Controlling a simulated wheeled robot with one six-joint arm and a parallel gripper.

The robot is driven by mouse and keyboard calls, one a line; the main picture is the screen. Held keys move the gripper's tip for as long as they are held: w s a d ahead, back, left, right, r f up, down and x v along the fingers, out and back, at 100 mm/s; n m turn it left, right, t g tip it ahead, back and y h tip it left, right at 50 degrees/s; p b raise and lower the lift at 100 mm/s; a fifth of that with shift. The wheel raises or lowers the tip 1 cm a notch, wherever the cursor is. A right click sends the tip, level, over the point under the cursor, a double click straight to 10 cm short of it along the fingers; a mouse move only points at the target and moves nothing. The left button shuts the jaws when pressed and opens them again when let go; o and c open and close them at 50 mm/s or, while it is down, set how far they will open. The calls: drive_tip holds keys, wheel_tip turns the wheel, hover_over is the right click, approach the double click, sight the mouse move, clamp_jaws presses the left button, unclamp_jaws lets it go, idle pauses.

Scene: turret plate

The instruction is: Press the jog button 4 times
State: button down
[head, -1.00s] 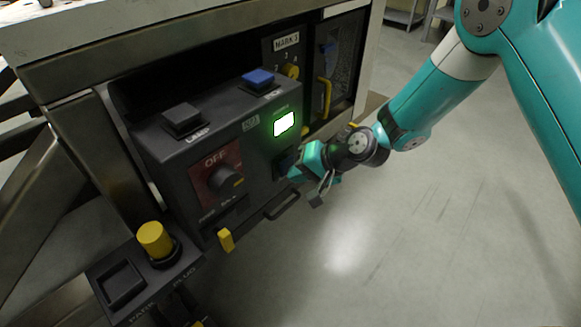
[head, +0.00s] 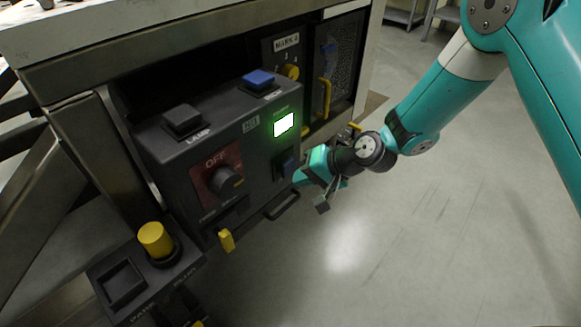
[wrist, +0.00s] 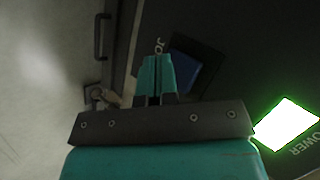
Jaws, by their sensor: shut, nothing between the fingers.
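The jog button (head: 285,164) is a dark blue square on the front of the dark control box (head: 180,147), below the glowing green power light (head: 284,125). It also shows in the wrist view (wrist: 188,66), beside a partly hidden label starting "JO". My gripper (head: 299,179) is just right of the button in the head view, with its teal fingertips towards the box front. In the wrist view, the shut fingers (wrist: 155,72) are empty and lie left of the button, partly over the label. The button face is clear of the fingers there.
A red OFF plate with a dark knob (head: 224,180), a black lamp button (head: 183,120) and a bright blue top button (head: 258,77) are on the box. A dark handle (head: 281,206) juts out below. Open floor (head: 400,240) lies to the right.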

drive_tip(key=shift+s+d, duration=0.1)
drive_tip(key=s+d, duration=0.1)
drive_tip(key=d, duration=0.1)
drive_tip(key=s+d, duration=0.2)
idle(0.6)
drive_tip(key=shift+a+r, duration=0.1)
idle(0.5)
